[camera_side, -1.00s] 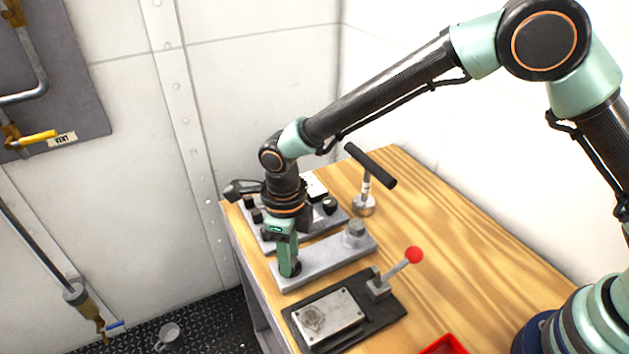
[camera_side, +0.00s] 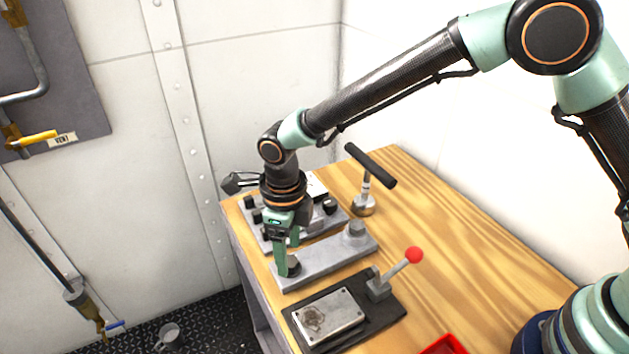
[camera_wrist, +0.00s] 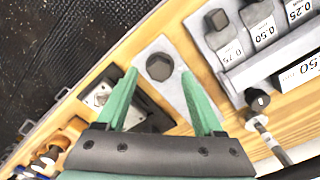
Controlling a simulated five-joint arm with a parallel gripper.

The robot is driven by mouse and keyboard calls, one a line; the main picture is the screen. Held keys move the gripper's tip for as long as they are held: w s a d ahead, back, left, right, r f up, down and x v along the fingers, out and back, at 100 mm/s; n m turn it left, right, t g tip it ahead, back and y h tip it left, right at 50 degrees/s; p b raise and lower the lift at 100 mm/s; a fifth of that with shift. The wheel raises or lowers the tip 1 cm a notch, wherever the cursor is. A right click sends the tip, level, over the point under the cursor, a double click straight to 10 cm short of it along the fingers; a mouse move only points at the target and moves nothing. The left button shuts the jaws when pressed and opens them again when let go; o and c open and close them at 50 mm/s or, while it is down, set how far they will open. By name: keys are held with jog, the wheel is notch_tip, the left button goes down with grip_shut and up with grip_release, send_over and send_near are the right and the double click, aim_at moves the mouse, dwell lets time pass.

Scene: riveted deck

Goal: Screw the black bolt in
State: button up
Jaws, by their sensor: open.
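The black bolt (camera_side: 294,267) has a hexagonal head and stands at the near left end of a grey metal bar (camera_side: 322,262). In the wrist view the bolt head (camera_wrist: 160,67) sits between the spread fingers, with a gap on both sides. My gripper (camera_side: 287,266) has green fingers and points down over the bolt; it also shows in the wrist view (camera_wrist: 159,74). It is open and holds nothing. How far the bolt is sunk into the bar is hidden.
A black plate (camera_side: 392,309) with a red-knobbed lever (camera_side: 414,255) lies close in front. Behind are a block rack (camera_wrist: 232,78) with numbered labels and a T-handled tool (camera_side: 369,166). A red tray (camera_side: 446,345) is at the bottom edge. The right tabletop is clear.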

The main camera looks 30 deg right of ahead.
aim_at(290, 261)
notch_tip(290, 261, up, 11)
dwell(0.3)
jog(key=shift+f, duration=0.1)
notch_tip(290, 261, down, 13)
jog(key=n, duration=3)
grip_shut()
